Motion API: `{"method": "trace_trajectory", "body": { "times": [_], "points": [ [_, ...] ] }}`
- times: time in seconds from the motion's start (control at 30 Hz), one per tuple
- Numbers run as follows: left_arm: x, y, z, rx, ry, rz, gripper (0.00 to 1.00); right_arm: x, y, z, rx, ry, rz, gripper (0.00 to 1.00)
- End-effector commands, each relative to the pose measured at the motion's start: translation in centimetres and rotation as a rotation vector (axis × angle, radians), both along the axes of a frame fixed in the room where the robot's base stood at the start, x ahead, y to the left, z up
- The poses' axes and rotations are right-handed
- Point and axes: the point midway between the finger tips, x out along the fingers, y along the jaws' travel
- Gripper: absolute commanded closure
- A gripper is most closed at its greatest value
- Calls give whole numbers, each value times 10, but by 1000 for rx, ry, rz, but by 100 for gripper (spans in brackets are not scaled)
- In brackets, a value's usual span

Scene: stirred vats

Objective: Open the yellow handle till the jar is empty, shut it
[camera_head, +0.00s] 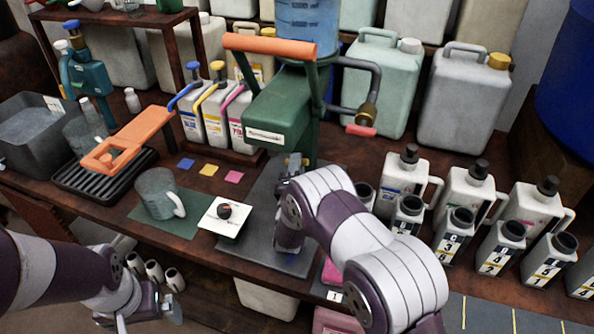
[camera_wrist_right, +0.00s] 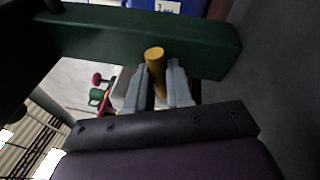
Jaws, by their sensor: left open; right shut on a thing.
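In the right wrist view, the yellow handle (camera_wrist_right: 155,58) is a short rounded peg standing between the two grey fingers of my right gripper (camera_wrist_right: 154,85), which is shut on it. A green beam lies across just behind it. In the head view my right gripper (camera_head: 291,168) is below the green machine body (camera_head: 290,110), and the yellow handle cannot be made out there. A blue see-through jar (camera_head: 308,28) with level marks stands on top of the machine; its top is cut off. My left gripper (camera_head: 150,312) is low at the front left, open and empty.
A grey mug (camera_head: 158,192) stands on a green mat left of my right arm, beside a white card with a dark knob (camera_head: 225,212). Several labelled bottles (camera_head: 455,222) crowd the right side.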

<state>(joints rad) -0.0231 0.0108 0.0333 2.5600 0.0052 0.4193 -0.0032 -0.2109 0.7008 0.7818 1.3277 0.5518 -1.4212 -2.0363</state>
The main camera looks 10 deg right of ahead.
Motion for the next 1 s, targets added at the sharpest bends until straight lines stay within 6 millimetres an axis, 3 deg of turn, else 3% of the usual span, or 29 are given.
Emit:
{"method": "trace_trajectory", "body": {
  "times": [0.4,1.0],
  "points": [
    [0,0,-19,0,0,0,0,0,1,-3,184,-123,0,100],
    [0,0,-21,0,0,0,0,0,1,-2,224,-149,0,100]
  ]
}}
